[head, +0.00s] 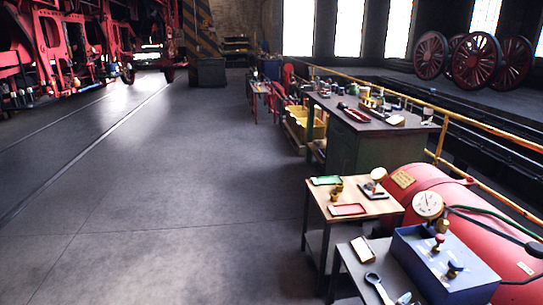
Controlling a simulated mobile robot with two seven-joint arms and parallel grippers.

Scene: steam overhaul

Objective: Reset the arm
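Neither of my arms nor my grippers shows in the head view. The view looks over a workshop floor (170,200) with work tables along the right side. No separate arm that the task could mean can be made out.
A small wooden table (328,193) holds a green tray (326,180), a red tray (347,210) and brass parts. A nearer table carries a blue box (445,270) and a spanner (378,288). A red tank (440,190), a dark workbench (365,150) and a yellow rail (480,123) stand right. The left floor is clear.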

